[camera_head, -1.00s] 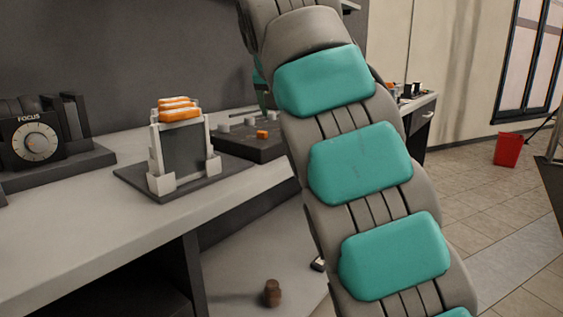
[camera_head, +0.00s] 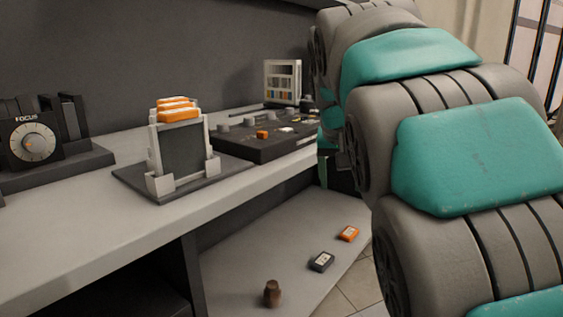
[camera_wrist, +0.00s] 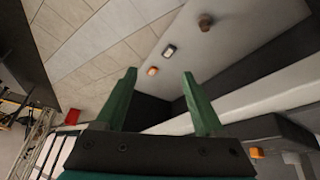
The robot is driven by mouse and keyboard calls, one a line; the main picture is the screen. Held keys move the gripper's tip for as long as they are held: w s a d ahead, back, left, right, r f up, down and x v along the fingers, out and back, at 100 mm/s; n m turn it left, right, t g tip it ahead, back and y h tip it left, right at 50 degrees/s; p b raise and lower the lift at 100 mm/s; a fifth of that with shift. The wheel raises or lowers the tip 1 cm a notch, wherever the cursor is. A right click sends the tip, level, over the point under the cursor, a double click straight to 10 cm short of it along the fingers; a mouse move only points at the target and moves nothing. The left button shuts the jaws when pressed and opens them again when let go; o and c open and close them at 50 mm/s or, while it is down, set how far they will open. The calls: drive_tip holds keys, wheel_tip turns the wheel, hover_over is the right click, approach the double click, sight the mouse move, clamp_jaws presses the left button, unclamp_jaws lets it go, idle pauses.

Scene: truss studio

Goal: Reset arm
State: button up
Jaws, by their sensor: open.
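My gripper shows in the wrist view (camera_wrist: 160,85) with its two green fingers spread apart and nothing between them. In the head view my grey and teal arm fills the right side, and a small part of its far end shows dark beside the desk. The fingers cannot be made out there. In the wrist view the lower shelf with small items lies beyond the fingertips, apart from them.
The desk (camera_head: 90,220) holds a focus dial unit (camera_head: 33,142), a stand (camera_head: 180,150) with orange pieces on top, a dark control panel (camera_head: 265,148) and a colour chart (camera_head: 282,82). A brown object (camera_head: 272,293), a dark block (camera_head: 321,262) and an orange block (camera_head: 348,233) rest on the lower shelf. A red bin (camera_wrist: 72,116) stands on the floor.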

drive_tip(key=s+d+f+n+g, duration=0.1)
drive_tip(key=s+f+g, duration=0.2)
drive_tip(key=s+f, duration=1)
drive_tip(key=s+d+f+n+g+y, duration=0.1)
drive_tip(key=s+d+f+g, duration=0.1)
drive_tip(key=s+f, duration=1.2)
drive_tip(key=s+g, duration=0.1)
drive_tip(key=s, duration=0.7)
drive_tip(key=shift+n+g+y, duration=0.3)
drive_tip(key=shift+g, duration=0.1)
